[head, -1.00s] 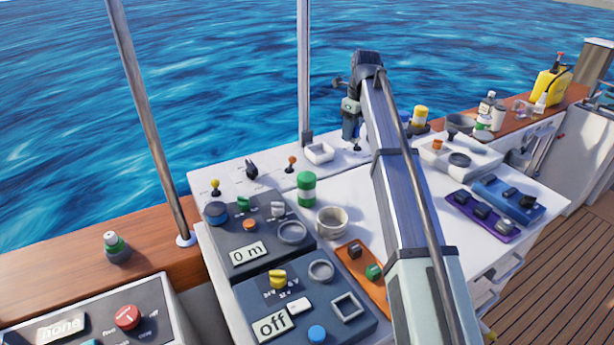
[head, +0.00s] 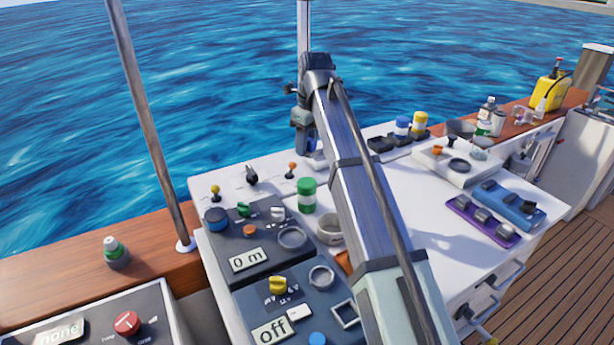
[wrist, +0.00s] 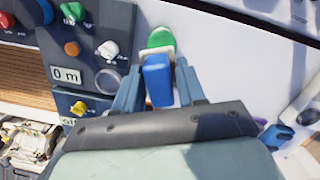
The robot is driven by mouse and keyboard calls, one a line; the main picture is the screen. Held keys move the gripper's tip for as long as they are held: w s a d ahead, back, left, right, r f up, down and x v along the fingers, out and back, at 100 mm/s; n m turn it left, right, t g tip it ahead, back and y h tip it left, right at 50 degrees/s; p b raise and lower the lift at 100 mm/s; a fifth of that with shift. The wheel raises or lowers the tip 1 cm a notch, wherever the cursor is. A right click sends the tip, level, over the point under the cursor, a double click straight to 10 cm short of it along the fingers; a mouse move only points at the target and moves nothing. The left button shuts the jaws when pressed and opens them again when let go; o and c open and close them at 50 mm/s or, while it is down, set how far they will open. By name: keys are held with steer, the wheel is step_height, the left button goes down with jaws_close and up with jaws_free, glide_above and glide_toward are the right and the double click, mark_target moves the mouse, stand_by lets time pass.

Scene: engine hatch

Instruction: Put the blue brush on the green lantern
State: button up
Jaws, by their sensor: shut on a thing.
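The green lantern (head: 307,184), a short upright green cylinder with a pale band, stands on the white worktop beside the dark control panels in the head view. Its green top also shows in the wrist view (wrist: 160,38). My gripper (wrist: 156,74) is shut on the blue brush (wrist: 158,86), whose blue block sits between the two fingers. A pale edge lies between the blue block and the green top; I cannot tell whether brush and lantern touch. In the head view my gripper hangs behind the lantern, and the brush is not clearly visible there.
A round pale bowl (head: 328,228) stands just in front of the lantern, partly behind my arm. Small levers (head: 251,176) line the back left. A white tray (head: 470,176) and blue (head: 520,205) and purple (head: 490,232) switch blocks lie right. The worktop's middle right is clear.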

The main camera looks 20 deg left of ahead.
mark_target(311, 139)
step_height(311, 139, down, 9)
stand_by(0.5)
steer(key=shift+f, duration=0.15)
steer(key=o, duration=1.1)
steer(key=shift+c, duration=0.2)
steer(key=r, duration=0.4)
steer(key=d+r, duration=0.1)
steer(key=r, duration=0.7)
steer(key=shift+s+d+r, duration=0.15)
steer(key=shift+s+d, duration=0.05)
steer(key=shift+s, duration=0.05)
